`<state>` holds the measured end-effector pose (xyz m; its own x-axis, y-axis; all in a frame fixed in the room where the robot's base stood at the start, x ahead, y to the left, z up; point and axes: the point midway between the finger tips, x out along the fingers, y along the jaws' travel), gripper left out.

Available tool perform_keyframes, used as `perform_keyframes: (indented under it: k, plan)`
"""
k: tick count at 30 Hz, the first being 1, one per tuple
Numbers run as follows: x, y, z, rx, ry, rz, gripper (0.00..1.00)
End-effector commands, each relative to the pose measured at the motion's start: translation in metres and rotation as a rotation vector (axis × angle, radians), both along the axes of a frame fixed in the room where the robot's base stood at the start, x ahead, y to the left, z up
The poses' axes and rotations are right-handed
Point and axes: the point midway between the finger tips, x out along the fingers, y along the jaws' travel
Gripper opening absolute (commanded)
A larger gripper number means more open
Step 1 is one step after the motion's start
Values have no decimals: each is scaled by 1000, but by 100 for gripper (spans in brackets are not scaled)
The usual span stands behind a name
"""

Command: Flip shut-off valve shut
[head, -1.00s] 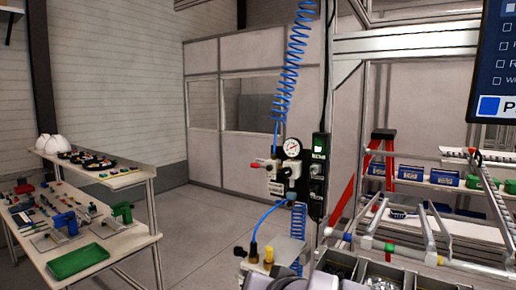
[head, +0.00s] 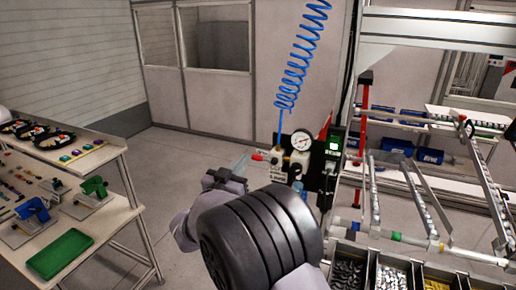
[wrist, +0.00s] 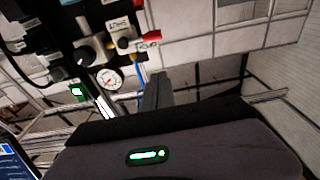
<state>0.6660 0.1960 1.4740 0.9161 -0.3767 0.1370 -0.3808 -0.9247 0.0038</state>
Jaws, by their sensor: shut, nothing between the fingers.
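The shut-off valve has a small red handle (head: 258,157) that points left from the air unit's left side in the head view. Red parts beside the regulator also show in the wrist view (wrist: 152,34); which one is the handle I cannot tell for sure. My gripper (head: 243,161) is shut and empty, just left of the red handle in the head view. A small gap seems to show between them; contact is unclear. In the wrist view the grey fingers (wrist: 157,88) point up toward the valve area.
A round pressure gauge (head: 301,140) and a green-lit box (head: 335,140) sit right of the valve. A coiled blue hose (head: 300,50) hangs above. Parts bins (head: 345,272) stand at lower right, a workbench (head: 100,225) at left. Floor between is clear.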

Motion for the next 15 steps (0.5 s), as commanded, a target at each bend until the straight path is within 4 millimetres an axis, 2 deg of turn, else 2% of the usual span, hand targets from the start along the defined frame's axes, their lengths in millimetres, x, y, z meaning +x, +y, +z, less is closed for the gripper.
perform_keyframes:
  k: [4, 7, 15]
  plan:
    - [1, -1, 1, 1, 0, 0, 0]
    - [10, -5, 3, 4, 1, -1, 0]
    - [62, -26, 12, 3, 0, -2, 0]
